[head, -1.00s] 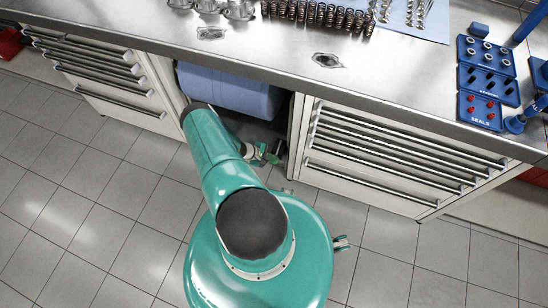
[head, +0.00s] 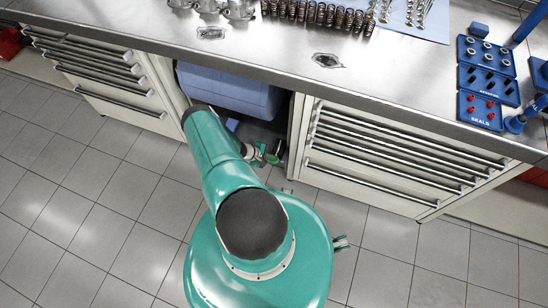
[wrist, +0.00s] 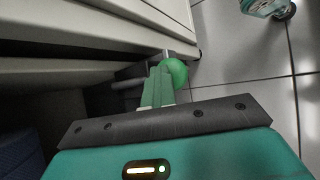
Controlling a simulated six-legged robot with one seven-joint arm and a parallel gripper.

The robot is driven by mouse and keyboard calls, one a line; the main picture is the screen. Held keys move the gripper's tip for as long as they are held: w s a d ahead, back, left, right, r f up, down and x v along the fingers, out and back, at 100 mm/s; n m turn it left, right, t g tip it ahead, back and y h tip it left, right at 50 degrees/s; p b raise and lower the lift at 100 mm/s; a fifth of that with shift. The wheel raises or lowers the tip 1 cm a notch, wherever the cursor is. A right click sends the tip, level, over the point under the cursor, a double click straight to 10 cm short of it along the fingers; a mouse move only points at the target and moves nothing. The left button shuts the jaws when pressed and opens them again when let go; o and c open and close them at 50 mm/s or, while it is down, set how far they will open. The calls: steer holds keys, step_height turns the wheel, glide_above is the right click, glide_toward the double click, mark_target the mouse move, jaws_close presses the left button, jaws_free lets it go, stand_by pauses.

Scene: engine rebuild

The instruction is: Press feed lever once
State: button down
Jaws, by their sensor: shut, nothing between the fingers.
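The feed lever's round green knob (wrist: 177,72) shows in the wrist view just past my fingertips, beside the cabinet edge. My gripper (wrist: 160,75) is shut and empty, its green fingers together against or very close to the knob; I cannot tell whether they touch. In the head view my gripper (head: 262,156) is low in the open bay under the bench, near the right cabinet. The large blue roll (head: 225,90) hangs in that bay. A small blue piece (head: 232,125) shows below it. Most of the lever's arm is hidden.
The steel bench top (head: 270,55) overhangs the bay. Drawer cabinets stand on the left (head: 100,75) and right (head: 390,150). Springs (head: 318,14) and a blue seals tray (head: 480,110) lie on the bench. The tiled floor (head: 90,220) is clear.

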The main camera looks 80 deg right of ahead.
steer(key=shift+r, duration=1.95)
steer(key=shift+r, duration=2.5)
